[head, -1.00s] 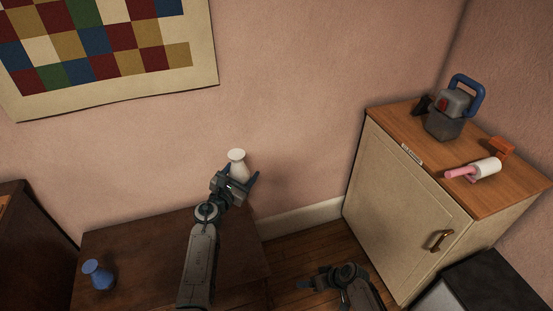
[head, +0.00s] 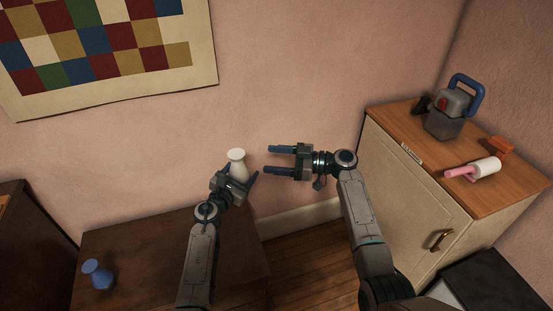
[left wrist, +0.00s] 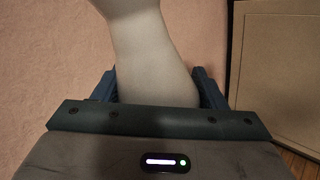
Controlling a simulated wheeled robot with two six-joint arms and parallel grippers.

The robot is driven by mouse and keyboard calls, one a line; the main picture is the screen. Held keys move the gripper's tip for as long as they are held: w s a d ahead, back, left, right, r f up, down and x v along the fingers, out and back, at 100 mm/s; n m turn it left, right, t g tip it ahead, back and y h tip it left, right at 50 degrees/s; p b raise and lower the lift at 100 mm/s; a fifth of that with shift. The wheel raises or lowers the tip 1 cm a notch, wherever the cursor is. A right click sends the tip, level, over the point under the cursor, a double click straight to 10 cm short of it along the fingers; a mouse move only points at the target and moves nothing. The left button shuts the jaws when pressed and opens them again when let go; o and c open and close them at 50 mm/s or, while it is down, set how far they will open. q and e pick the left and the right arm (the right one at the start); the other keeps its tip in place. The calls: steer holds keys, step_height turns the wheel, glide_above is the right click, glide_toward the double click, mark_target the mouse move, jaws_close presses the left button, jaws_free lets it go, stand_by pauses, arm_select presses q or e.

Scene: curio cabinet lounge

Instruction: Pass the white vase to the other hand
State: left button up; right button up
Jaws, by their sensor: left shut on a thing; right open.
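The white vase (head: 238,161) is upright in my left gripper (head: 239,181), above the right end of the dark table. The left gripper is shut on its lower body; the neck and rim stick up above the fingers. In the left wrist view the vase (left wrist: 155,55) lies between the two fingers (left wrist: 158,88), and its top runs out of the picture. My right gripper (head: 279,160) is open and empty. Its fingers point left at the vase's upper part, with a small gap between fingertips and vase.
A blue vase (head: 97,274) stands on the dark table (head: 140,240) at lower left. At right, a wooden-topped cabinet (head: 400,125) bears a grey and blue kettle-like object (head: 449,112), a pink and white object (head: 476,169) and an orange block (head: 502,146). The wall is behind the grippers.

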mark_target(235, 155)
steer(key=x, duration=1.2)
steer(key=shift+r, duration=0.1)
steer(key=c, duration=1.1)
arm_select(q)
steer(key=o, duration=1.2)
arm_select(e)
steer(key=shift+c, duration=0.2)
